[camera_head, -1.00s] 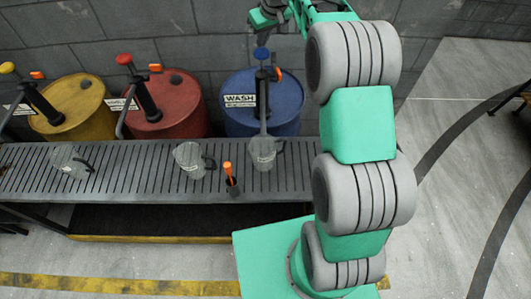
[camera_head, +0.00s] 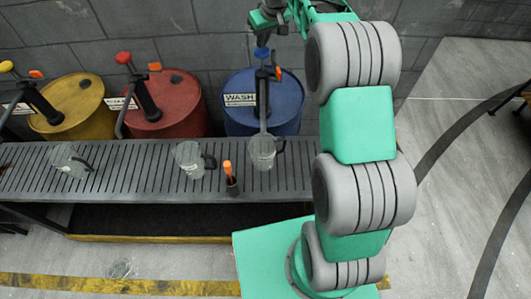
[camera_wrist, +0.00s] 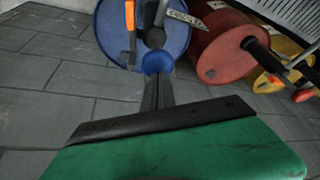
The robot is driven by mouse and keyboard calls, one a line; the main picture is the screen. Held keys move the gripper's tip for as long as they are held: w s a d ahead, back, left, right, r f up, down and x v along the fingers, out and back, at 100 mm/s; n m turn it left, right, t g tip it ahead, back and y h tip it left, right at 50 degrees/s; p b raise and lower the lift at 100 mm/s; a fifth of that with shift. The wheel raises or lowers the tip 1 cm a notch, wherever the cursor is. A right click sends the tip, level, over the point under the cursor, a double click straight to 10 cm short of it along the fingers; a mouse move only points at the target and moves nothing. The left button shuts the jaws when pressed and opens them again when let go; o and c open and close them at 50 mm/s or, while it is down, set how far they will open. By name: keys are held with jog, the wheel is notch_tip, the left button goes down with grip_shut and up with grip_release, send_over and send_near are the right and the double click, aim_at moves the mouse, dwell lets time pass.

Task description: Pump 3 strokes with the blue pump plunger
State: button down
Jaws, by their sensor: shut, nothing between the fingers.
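The blue drum (camera_head: 290,100), labelled WASH, carries a dark pump topped by a blue plunger knob (camera_head: 262,53). My gripper (camera_head: 263,42) is shut and empty, with its fingertips right at the top of the knob. In the wrist view the knob (camera_wrist: 158,62) sits just beyond the tips of my closed fingers (camera_wrist: 157,82); I cannot tell whether they touch. The plunger looks raised. A clear jug (camera_head: 263,151) with a dark handle stands on the slatted bench below the pump's spout.
A red drum (camera_head: 178,110) and a yellow drum (camera_head: 75,105) with similar pumps stand to the left. Two more jugs (camera_head: 188,157) (camera_head: 66,160) and an orange-handled tool (camera_head: 229,175) are on the slatted bench (camera_head: 120,170). An orange lever (camera_wrist: 130,15) is beside the blue knob.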

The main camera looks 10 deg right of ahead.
aim_at(264, 53)
jog(key=shift+s+f+b, duration=0.15)
jog(key=shift+f+b, duration=1.65)
jog(key=shift+f, duration=1.55)
jog(key=shift+r, duration=0.1)
jog(key=shift+r+p, duration=2.35)
jog(key=shift+r, duration=1.25)
jog(key=shift+f, duration=0.1)
jog(key=shift+f+b, duration=2.2)
jog(key=shift+f, duration=1.35)
jog(key=shift+r+p, duration=2.35)
jog(key=shift+r, duration=1.3)
